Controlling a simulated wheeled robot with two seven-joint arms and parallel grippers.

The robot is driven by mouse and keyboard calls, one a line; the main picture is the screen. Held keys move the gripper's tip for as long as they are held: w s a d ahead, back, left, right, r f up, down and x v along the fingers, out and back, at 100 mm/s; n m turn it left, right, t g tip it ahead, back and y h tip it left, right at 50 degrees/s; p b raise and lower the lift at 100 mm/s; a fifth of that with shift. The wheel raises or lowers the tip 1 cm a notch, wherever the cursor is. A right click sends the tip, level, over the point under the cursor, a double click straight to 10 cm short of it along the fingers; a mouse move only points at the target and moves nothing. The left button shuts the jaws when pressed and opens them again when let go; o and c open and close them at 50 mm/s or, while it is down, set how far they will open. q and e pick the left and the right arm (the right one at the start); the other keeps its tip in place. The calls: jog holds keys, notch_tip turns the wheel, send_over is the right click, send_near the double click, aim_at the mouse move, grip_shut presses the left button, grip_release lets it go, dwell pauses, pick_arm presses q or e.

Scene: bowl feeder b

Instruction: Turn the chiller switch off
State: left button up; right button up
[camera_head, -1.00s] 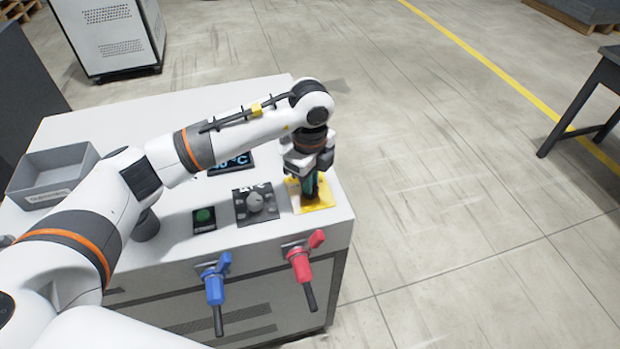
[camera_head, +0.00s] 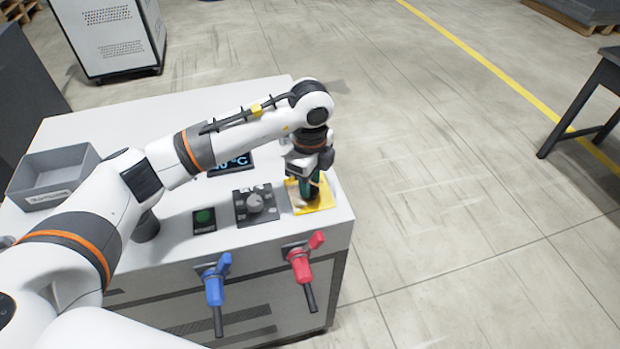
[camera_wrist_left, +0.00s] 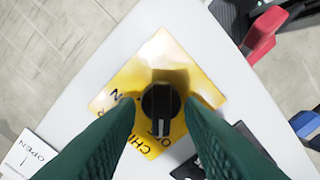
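The chiller switch is a round black knob (camera_wrist_left: 161,106) with a white pointer line, on a yellow plate (camera_wrist_left: 160,60) with black lettering. In the left wrist view the pointer faces the bottom of the picture; the lettering is partly covered by the knob and fingers. My left gripper (camera_wrist_left: 160,103) has its green fingers on either side of the knob, with a narrow gap visible on both sides. In the head view my left gripper (camera_head: 308,190) points down over the yellow plate (camera_head: 325,198) and hides the knob. My right gripper is not in view.
A grey selector knob (camera_head: 255,202) and a green button (camera_head: 204,216) sit left of the plate. A red valve handle (camera_head: 301,268) and a blue one (camera_head: 214,287) stick out of the cabinet front. A grey bin (camera_head: 50,175) stands at the left.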

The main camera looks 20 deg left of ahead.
pick_arm(q)
jog(key=shift+r, duration=0.1)
notch_tip(320, 180, up, 12)
jog(key=b, duration=0.2)
dwell(0.3)
jog(key=shift+f, duration=0.2)
